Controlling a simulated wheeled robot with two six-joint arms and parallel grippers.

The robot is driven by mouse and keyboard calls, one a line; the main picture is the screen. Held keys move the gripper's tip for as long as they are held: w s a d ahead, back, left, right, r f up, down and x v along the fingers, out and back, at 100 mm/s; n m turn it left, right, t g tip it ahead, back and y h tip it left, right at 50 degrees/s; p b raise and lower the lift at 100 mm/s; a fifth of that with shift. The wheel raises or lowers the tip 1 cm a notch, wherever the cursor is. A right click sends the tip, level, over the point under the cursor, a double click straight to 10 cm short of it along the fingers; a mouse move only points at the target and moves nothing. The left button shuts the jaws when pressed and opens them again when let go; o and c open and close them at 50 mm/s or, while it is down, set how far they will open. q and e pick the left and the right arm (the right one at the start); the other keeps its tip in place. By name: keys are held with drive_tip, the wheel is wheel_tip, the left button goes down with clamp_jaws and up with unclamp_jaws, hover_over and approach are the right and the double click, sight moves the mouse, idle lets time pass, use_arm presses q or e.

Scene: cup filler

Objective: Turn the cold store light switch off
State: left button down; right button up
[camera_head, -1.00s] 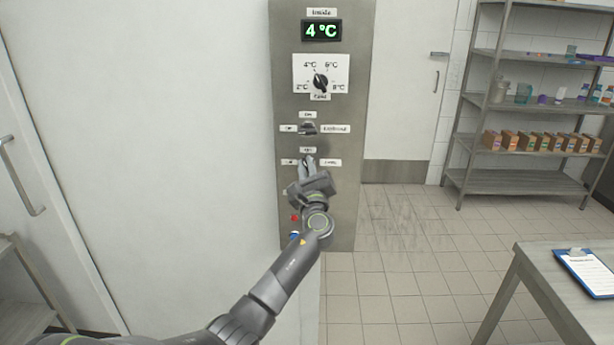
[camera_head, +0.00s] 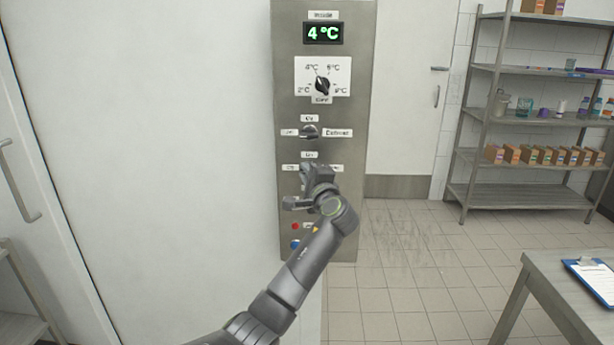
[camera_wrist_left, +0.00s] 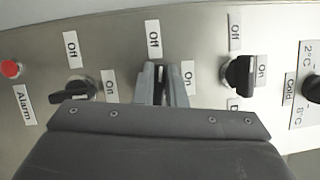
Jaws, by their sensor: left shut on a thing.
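The grey control panel (camera_head: 350,120) has several rotary switches with Off and On labels. My left gripper (camera_head: 308,172) is at the middle switch, below the upper switch (camera_head: 310,131). In the left wrist view my left gripper (camera_wrist_left: 160,72) has its two fingers closed around the dark handle of the middle switch (camera_wrist_left: 160,75). The fingers line up with its Off label (camera_wrist_left: 154,40); the On label (camera_wrist_left: 188,75) is at their side. The handle is mostly hidden. The switch's name label is covered or unreadable. My right gripper is not in view.
Close on either side in the wrist view are another black switch (camera_wrist_left: 72,92) and the upper one (camera_wrist_left: 240,75). A red alarm button (camera_head: 295,226) is below, a temperature dial (camera_head: 322,86) above. A shelf (camera_head: 530,115) and table (camera_head: 560,290) stand right, away from the arm.

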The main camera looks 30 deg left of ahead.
use_arm(q)
drive_tip(key=shift+f+n+h, duration=0.15)
drive_tip(key=shift+n+h, duration=0.15)
drive_tip(key=shift+n, duration=0.7)
drive_tip(key=shift+g, duration=0.3)
drive_tip(key=c, duration=1.5)
unclamp_jaws()
drive_tip(key=shift+b+v, duration=2.25)
drive_tip(key=shift+v, duration=6.5)
drive_tip(key=shift+a, duration=0.1)
